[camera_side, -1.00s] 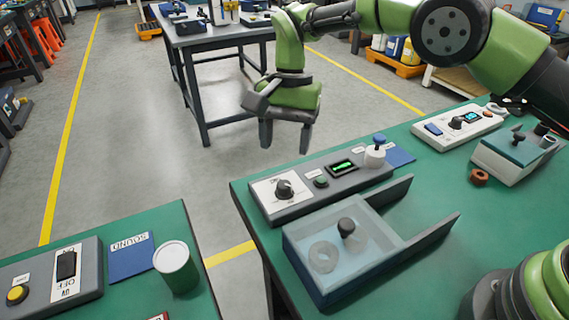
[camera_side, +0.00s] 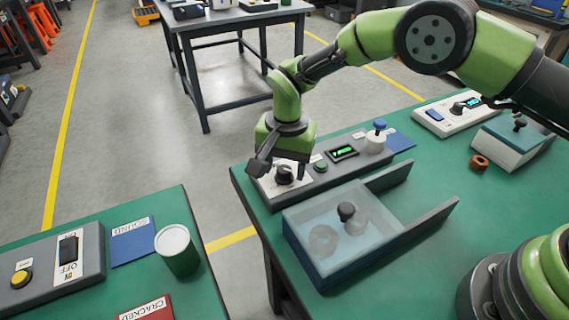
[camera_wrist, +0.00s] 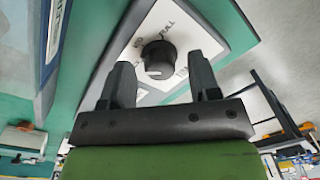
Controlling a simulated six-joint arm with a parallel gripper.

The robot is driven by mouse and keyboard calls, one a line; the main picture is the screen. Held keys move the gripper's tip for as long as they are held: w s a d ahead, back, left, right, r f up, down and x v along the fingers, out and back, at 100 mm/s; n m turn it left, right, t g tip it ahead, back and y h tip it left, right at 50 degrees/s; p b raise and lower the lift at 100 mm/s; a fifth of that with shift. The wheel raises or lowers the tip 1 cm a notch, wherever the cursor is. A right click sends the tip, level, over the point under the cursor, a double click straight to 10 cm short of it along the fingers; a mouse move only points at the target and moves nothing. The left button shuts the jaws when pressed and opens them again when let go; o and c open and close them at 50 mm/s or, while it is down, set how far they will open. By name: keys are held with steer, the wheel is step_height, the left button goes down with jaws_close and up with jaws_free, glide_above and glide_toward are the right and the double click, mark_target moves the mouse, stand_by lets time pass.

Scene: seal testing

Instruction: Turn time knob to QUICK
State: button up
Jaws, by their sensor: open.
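The time knob (camera_side: 284,175) is a round dark dial on a white plate at the left end of a grey control panel (camera_side: 325,177). In the wrist view the knob (camera_wrist: 158,59) lies between and just beyond my fingertips. A "FULL" label shows beside it; other lettering is partly hidden, and I cannot read QUICK. My gripper (camera_side: 281,170) is right over the knob, pointing down, with one finger on each side. It also shows in the wrist view (camera_wrist: 158,75), open, with gaps to the knob.
A clear-lidded box (camera_side: 340,235) with a dark handle stands just in front of the panel. The table edge is close on the left.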

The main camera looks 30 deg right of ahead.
mark_target(286, 168)
steer(key=shift+f, duration=0.1)
steer(key=c, duration=0.9)
steer(key=shift+n, duration=2.4)
steer(key=o, duration=0.9)
step_height(286, 168, up, 10)
steer(key=shift+d, duration=0.15)
